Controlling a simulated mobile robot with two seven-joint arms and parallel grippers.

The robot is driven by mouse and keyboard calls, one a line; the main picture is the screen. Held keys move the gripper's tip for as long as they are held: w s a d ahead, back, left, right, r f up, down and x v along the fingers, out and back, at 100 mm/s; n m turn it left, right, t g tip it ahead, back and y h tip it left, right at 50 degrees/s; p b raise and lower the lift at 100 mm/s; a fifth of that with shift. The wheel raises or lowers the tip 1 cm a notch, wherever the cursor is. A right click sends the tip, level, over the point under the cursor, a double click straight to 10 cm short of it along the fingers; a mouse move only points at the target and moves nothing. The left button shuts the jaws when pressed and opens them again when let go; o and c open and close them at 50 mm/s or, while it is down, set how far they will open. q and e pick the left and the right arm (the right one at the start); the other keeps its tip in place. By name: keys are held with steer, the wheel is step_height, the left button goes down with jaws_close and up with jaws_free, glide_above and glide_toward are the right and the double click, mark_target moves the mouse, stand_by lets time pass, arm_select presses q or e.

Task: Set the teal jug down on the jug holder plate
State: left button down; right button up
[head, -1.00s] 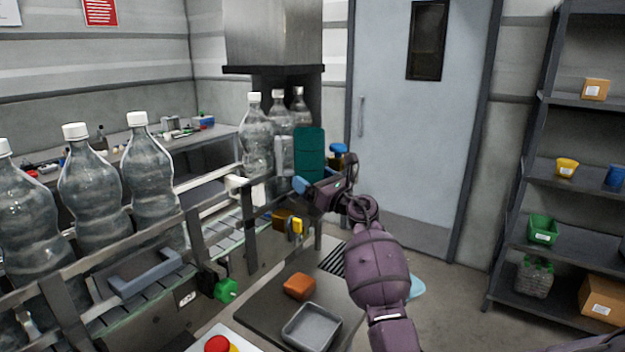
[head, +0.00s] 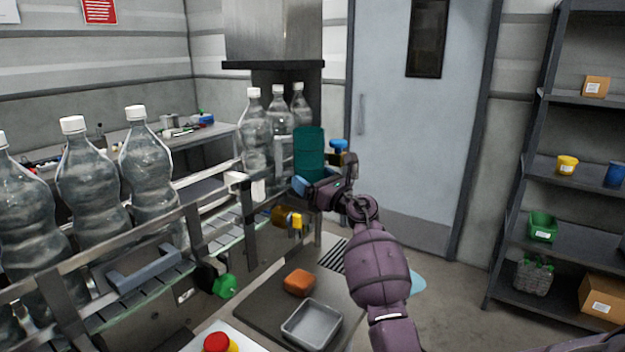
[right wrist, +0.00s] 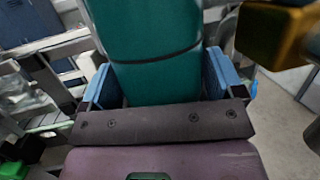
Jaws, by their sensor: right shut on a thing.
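The teal jug (head: 309,150) is upright in the head view, beside the conveyor's far end. My right gripper (head: 306,186) is shut on the jug near its lower part. In the right wrist view the jug (right wrist: 150,45) fills the space between the blue fingers of my right gripper (right wrist: 160,85). The jug's base is hidden by the gripper, so I cannot tell whether it touches anything. I cannot clearly make out the jug holder plate. My left gripper is not in view.
Large clear bottles (head: 150,165) stand along the railed conveyor (head: 200,232) on the left. A brown-yellow block (head: 284,217) sticks out below the jug. An orange block (head: 299,282) and grey tray (head: 311,325) lie on the dark bench top. A shelf rack (head: 575,165) stands at right.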

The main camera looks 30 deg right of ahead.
steer(key=shift+r, duration=0.2)
steer(key=shift+f, duration=0.1)
stand_by(0.4)
steer(key=shift+f, duration=0.2)
steer(key=shift+s+r, duration=0.15)
steer(key=shift+r, duration=0.2)
steer(key=shift+f, duration=0.2)
stand_by(0.4)
steer(key=shift+f, duration=0.2)
steer(key=shift+w+d+r, duration=0.1)
steer(key=shift+w+r, duration=0.1)
steer(key=shift+r, duration=0.15)
